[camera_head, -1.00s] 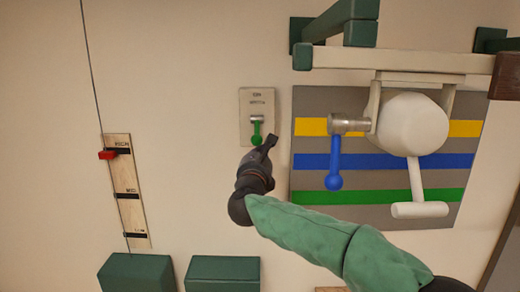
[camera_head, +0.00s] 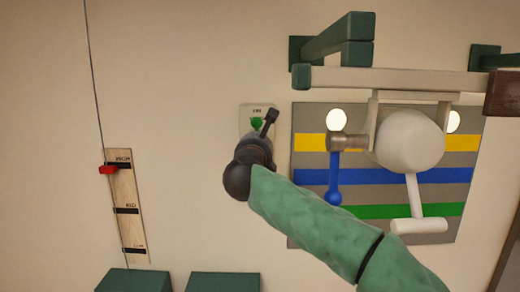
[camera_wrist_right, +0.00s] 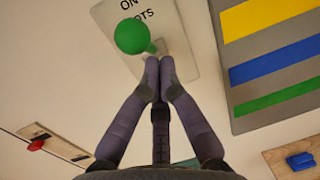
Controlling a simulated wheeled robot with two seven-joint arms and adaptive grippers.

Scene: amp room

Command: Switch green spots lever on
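The green-knobbed lever (camera_head: 257,123) is on a pale wall plate (camera_head: 245,114), with its knob raised just below the ON label. In the right wrist view the round green knob (camera_wrist_right: 131,36) covers part of the label on the plate (camera_wrist_right: 181,50), where "ON" and "OTS" can be read. My right gripper (camera_head: 271,116) is at the plate, just right of the knob. In the right wrist view its fingertips (camera_wrist_right: 159,70) are together with nothing visible between them, just below the lever's stem; contact is unclear. My left gripper is not in view.
A striped panel (camera_head: 310,160) right of the plate carries a blue-handled lever (camera_head: 335,180), a white drum (camera_head: 408,142) and two glowing white lamps (camera_head: 337,120). A green bracket (camera_head: 340,40) juts out above. A slider board with a red marker (camera_head: 108,169) is at left.

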